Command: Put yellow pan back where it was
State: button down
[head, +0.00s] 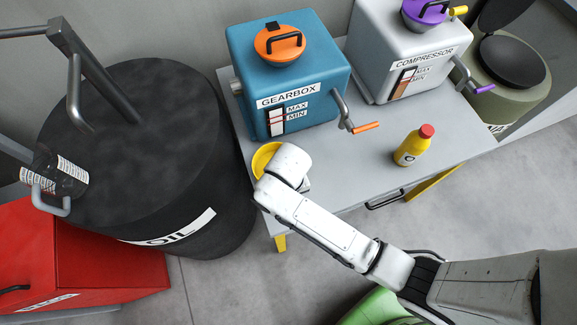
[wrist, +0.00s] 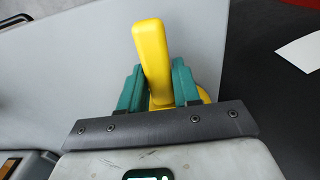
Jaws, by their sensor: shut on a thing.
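The yellow pan (head: 265,157) is at the left front corner of the grey table (head: 345,170), below the gearbox, partly hidden behind my arm in the head view. In the wrist view, my gripper (wrist: 158,85) has its two green fingers closed on the upright yellow handle of the pan (wrist: 153,55). Most of the pan's body is hidden behind the fingers and the dark bracket. My fingers are hidden behind the arm in the head view. I cannot tell whether the pan touches the table.
The blue gearbox (head: 285,75) and grey compressor (head: 405,45) stand on the table. A yellow bottle (head: 413,146) with a red cap stands at the table's right. A black oil barrel (head: 130,140) is left of the table. The table middle is clear.

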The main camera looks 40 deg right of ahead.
jog(key=shift+f, duration=0.1)
jog(key=c, duration=0.8)
grip_release()
notch_tip(320, 180, up, 12)
jog(key=s+d+n, duration=0.3)
jog(key=s+d, duration=0.7)
jog(key=s, duration=0.3)
jog(key=shift+f+t+p, duration=0.3)
jog(key=shift+f+t, duration=0.1)
